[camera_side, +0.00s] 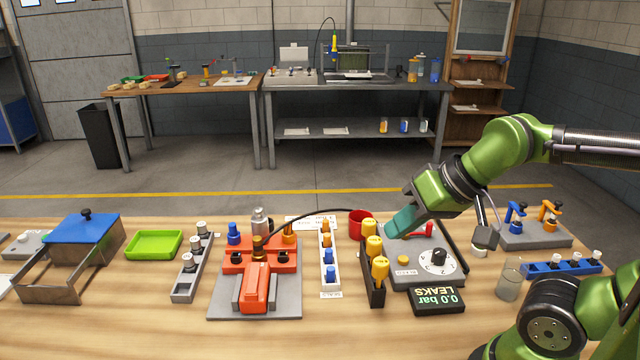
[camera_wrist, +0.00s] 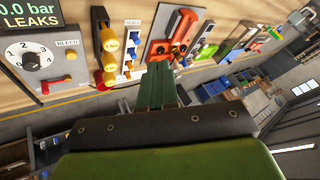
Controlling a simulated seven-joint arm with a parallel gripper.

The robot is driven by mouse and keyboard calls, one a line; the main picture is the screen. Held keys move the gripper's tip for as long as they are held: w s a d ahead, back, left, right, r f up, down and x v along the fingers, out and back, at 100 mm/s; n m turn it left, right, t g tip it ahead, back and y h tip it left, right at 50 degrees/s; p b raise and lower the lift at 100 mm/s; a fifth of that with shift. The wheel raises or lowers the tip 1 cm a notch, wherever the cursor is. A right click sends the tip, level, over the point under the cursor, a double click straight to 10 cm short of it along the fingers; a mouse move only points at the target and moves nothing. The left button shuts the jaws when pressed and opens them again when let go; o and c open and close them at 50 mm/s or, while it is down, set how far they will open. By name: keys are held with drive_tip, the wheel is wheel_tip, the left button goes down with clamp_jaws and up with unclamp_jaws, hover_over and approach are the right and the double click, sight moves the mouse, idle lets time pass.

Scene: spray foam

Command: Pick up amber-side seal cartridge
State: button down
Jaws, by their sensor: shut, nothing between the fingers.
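The white rack also shows at the top of the wrist view (camera_wrist: 130,50). My gripper (camera_side: 391,233) is shut and empty, its teal fingers together. It hangs above the table, to the right of the white rack and apart from it, near the bleed panel. In the wrist view the fingers (camera_wrist: 158,75) point toward the table. Which amber cartridge is the task's one, I cannot tell.
A black rack of yellow-capped bottles (camera_side: 380,268) stands between the white rack and the bleed panel (camera_side: 425,265). The red-orange fixture (camera_side: 258,285) stands left of the white rack, with a black hose arching behind it. A red cup (camera_side: 359,221) stands behind the black rack.

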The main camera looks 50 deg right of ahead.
drive_tip(key=c, duration=0.9)
unclamp_jaws()
drive_tip(key=shift+f, duration=0.1)
drive_tip(key=g+h, duration=0.2)
drive_tip(key=g, duration=0.5)
hover_over(288, 223)
wheel_tip(288, 223, down, 17)
